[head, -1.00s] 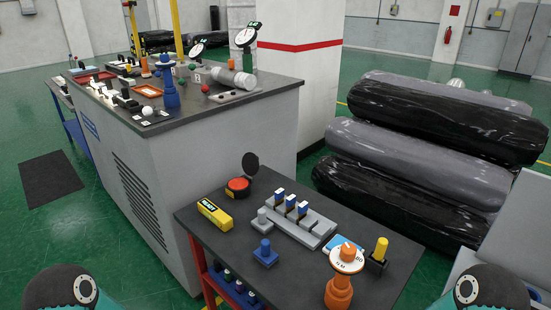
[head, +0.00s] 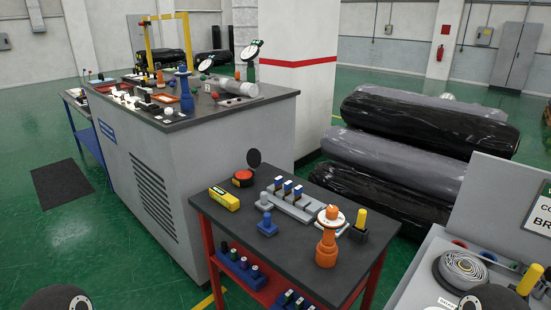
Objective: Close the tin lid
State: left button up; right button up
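A small round tin (head: 243,179) with an orange-red top face sits on the far left part of the dark cart top (head: 335,270). Its round black lid (head: 254,158) stands upright at the tin's back edge, so the tin is open. Neither of my grippers shows in the head view. Only dark rounded parts of my arms show at the bottom edge, left and right, well away from the tin.
Near the tin are a yellow box (head: 224,199), a grey block with blue-topped pieces (head: 293,199), a blue knob piece (head: 267,225) and an orange stand (head: 328,236). A grey cabinet (head: 160,180) stands behind left. A bench with a coiled strap (head: 462,270) is at right.

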aim_at(254, 156)
jog(key=u, duration=0.2)
jog(key=i, duration=0.8)
jog(key=z, duration=1.3)
jog(key=i, duration=0.15)
jog(key=u, duration=3.35)
jog(key=i, duration=2.8)
jog(key=z, duration=0.05)
